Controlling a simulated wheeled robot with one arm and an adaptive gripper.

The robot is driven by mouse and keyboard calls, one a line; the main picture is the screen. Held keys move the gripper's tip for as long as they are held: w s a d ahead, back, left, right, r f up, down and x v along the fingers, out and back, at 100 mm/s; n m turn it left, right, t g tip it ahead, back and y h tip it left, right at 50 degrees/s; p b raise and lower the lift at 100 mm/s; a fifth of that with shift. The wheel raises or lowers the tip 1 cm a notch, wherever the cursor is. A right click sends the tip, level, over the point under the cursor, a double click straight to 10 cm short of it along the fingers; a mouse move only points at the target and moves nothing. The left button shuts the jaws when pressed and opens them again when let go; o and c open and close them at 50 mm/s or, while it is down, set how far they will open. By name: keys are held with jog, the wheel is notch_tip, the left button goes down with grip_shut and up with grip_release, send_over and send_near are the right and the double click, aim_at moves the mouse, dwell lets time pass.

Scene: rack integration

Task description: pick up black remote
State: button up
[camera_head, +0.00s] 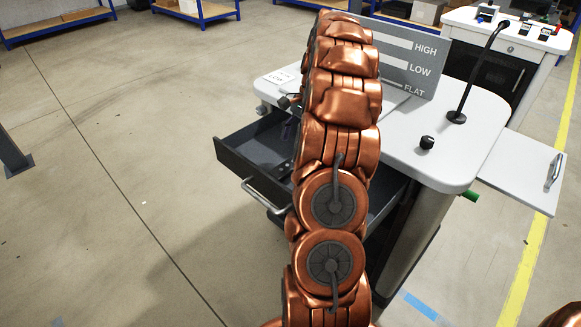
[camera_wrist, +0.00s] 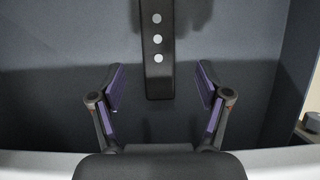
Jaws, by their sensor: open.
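The black remote (camera_wrist: 157,45) lies in a dark drawer, upright in the wrist view at top centre, with a column of pale round buttons. Its upper end runs out of the picture. My gripper (camera_wrist: 160,84) is open and empty, with one purple-padded finger on each side of the remote's near end. There is clear space between each finger and the remote. In the head view the remote (camera_head: 286,166) shows small and dark in the open drawer (camera_head: 236,160), beside my copper-coloured arm, which hides part of the drawer.
The drawer's walls (camera_wrist: 296,60) stand close around my gripper, and its pale front edge (camera_wrist: 35,163) crosses the bottom of the wrist view. The white-topped cart (camera_head: 440,150) carries a grey HIGH/LOW/FLAT panel (camera_head: 415,65), a black stand (camera_head: 457,117) and a black knob (camera_head: 427,142).

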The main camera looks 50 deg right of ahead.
aim_at(291, 163)
jog(key=shift+x, duration=3.05)
jog(key=shift+s+d, duration=0.15)
jog(key=c, duration=1.3)
